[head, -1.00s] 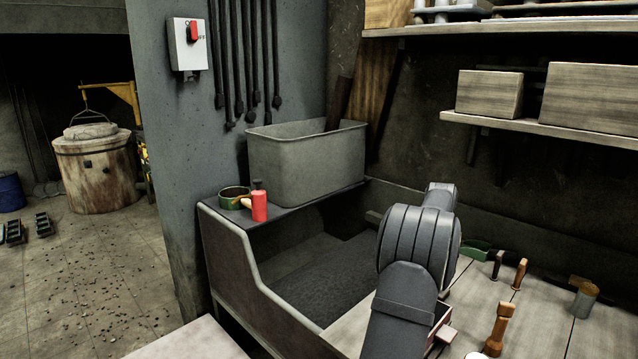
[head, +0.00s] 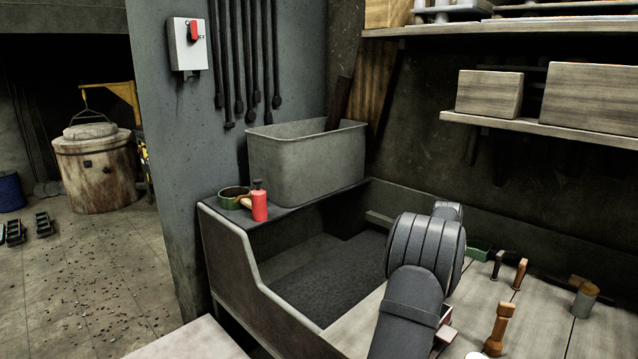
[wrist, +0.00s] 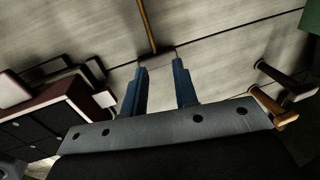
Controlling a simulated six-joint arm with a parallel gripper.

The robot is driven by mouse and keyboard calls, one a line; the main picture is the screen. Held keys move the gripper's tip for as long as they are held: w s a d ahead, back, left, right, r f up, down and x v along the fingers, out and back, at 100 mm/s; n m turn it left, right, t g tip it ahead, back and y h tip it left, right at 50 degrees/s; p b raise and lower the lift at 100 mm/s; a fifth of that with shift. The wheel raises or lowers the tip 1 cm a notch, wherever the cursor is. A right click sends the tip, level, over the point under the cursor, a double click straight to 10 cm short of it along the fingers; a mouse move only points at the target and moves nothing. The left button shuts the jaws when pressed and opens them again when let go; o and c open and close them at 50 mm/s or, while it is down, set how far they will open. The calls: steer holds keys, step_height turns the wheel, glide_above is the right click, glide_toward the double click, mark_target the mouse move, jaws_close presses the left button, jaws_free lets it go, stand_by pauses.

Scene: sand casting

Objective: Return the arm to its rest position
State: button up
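My gripper (wrist: 160,68) shows in the wrist view with its two blue fingers apart and nothing between them. It points at the pale plank bench top (wrist: 215,75). A tool with a thin wooden handle (wrist: 147,24) and a dark flat end (wrist: 150,62) shows just beyond the fingertips; I cannot tell the gap to it. In the head view my arm (head: 425,262) stands over the bench, right of the sand bin (head: 335,275), and hides the gripper.
Wooden-handled tools (head: 498,328) and a grey cylinder (head: 584,298) stand on the bench at right. A dark boxy item (wrist: 45,120) is left of the gripper. A red bottle (head: 259,204) and a grey tub (head: 305,165) sit on the bin's ledge. Shelves hang at upper right.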

steer(key=s+d+r, duration=0.6)
steer(key=s, duration=0.3)
steer(key=s+a+r+n+h, duration=0.6)
steer(key=s+a+r+h, duration=0.2)
steer(key=a+h, duration=0.4)
steer(key=shift+r+n+t+h, duration=0.15)
steer(key=shift+n+t+h, duration=0.2)
steer(key=shift+h, duration=0.25)
steer(key=shift+s+d, duration=0.1)
stand_by(0.5)
steer(key=w+d+f+m+g+y, duration=0.1)
steer(key=d+f+m+g+y, duration=0.2)
steer(key=d+f+m+y, duration=0.2)
steer(key=shift+w+d+f+y, duration=0.25)
steer(key=shift+d+f+y, duration=0.55)
steer(key=shift+y, duration=0.2)
